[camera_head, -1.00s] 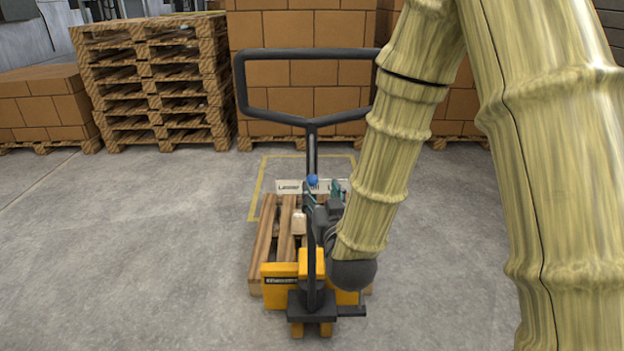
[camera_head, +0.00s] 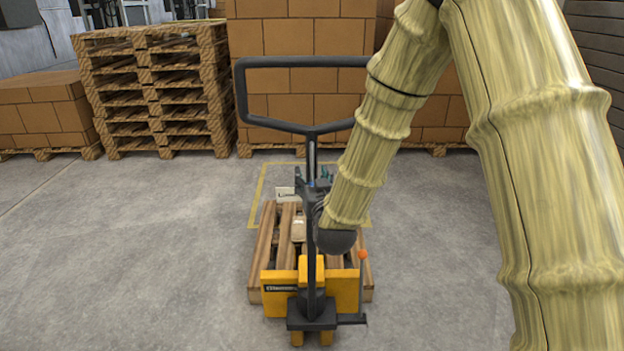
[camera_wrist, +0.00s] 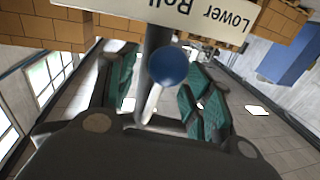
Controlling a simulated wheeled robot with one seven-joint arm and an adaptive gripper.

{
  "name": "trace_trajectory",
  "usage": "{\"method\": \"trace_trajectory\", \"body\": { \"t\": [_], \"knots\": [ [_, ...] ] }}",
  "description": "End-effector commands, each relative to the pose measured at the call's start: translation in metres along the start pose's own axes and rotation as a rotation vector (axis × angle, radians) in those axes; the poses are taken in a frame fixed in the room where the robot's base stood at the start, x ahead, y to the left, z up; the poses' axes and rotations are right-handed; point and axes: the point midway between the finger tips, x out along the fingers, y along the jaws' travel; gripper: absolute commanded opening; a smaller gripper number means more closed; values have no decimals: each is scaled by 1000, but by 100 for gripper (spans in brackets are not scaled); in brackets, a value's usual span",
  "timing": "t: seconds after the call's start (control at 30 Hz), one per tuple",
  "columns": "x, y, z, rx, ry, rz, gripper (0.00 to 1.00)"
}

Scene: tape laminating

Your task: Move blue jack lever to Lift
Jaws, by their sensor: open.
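The blue lever knob (camera_wrist: 168,67) sits on a pale rod in the wrist view. It appears between the two teal-padded fingers of my open gripper (camera_wrist: 160,88), with visible gaps on both sides. I cannot tell how deep it is between them. A white label (camera_wrist: 215,14) behind it reads "Lower Roll", upside down; the rest of its text is cut off. In the head view my gripper (camera_head: 318,182) is beside the jack's dark handle post, and the knob is not clearly visible there. Only the left end of the label (camera_head: 284,194) shows.
The yellow pallet jack (camera_head: 280,292) stands at a wooden pallet (camera_head: 264,245), with its loop handle (camera_head: 240,90) above my gripper. An orange-tipped lever (camera_head: 363,255) rises at the jack's right. Stacked pallets (camera_head: 150,95) and boxes (camera_head: 290,95) stand behind. The floor left is clear.

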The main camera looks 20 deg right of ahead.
Motion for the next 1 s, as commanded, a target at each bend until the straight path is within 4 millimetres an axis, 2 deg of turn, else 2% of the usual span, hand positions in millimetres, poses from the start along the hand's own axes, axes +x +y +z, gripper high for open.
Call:
{"method": "trace_trajectory", "body": {
  "t": [0.23,0.5,0.53,0.77,1.0],
  "knots": [
    [0,0,0,0,0,0,51],
    [0,0,0,0,0,0,2],
    [0,0,0,0,0,0,0],
    [0,1,0,-10,-2,0,0],
    [-1,8,-3,-102,-18,1,0]
  ]
}}
